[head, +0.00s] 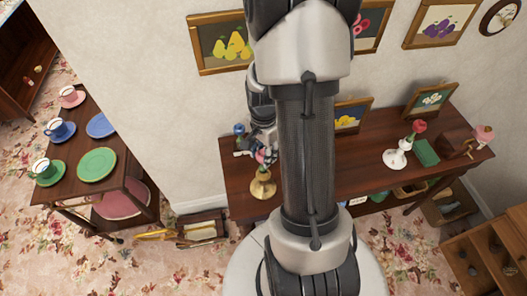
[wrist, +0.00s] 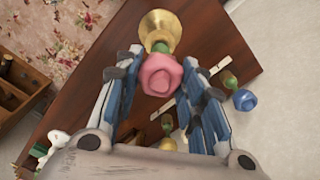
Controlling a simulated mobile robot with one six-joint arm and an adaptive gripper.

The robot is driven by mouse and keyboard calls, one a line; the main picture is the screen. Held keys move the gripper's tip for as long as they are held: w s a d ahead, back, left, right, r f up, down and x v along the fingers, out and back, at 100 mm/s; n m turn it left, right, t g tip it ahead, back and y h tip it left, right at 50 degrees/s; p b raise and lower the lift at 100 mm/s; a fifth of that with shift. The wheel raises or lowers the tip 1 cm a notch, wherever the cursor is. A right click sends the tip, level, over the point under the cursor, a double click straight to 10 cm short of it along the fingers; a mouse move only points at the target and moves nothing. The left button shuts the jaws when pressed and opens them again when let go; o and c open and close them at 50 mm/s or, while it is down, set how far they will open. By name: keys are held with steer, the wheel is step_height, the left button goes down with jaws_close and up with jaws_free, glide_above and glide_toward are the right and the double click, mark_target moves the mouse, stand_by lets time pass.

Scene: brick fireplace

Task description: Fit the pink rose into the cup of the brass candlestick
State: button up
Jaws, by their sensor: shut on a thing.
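The pink rose (wrist: 161,75) is between the fingers of my gripper (wrist: 162,62), bloom toward the wrist camera, and the fingers are shut on it. Its green stem end (wrist: 160,47) points at the brass candlestick (wrist: 157,22). In the head view the brass candlestick (head: 262,187) stands upright near the front left of the dark wooden table, with the pink rose (head: 261,157) just above it. My gripper is over the candlestick, partly hidden by my arm. Whether the stem is inside the cup or only above it, I cannot tell.
A blue rose (wrist: 245,100) and a yellow rose (wrist: 168,144) are close to my gripper. Framed pictures lean against the wall behind.

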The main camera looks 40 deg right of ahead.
steer(key=o, duration=1)
step_height(320, 180, up, 12)
stand_by(0.6)
steer(key=s+a+r+n+t+b, duration=0.1)
steer(key=s+a+r+n+b, duration=0.1)
steer(key=a+n, duration=0.4)
steer(key=s+a+r+n+t+b, duration=0.2)
steer(key=s+a+n, duration=0.2)
steer(key=a+n, duration=0.2)
steer(key=s+a+r+n+t+b, duration=0.1)
steer(key=s+a+r+n+b, duration=0.1)
steer(key=a+n, duration=0.4)
steer(key=shift+s+a+r+t, duration=0.15)
steer(key=shift+s+a+r, duration=0.15)
steer(key=shift+a, duration=0.35)
steer(key=shift+s+a+r+t, duration=0.15)
steer(key=shift+s+a, duration=0.15)
steer(key=shift+a, duration=0.3)
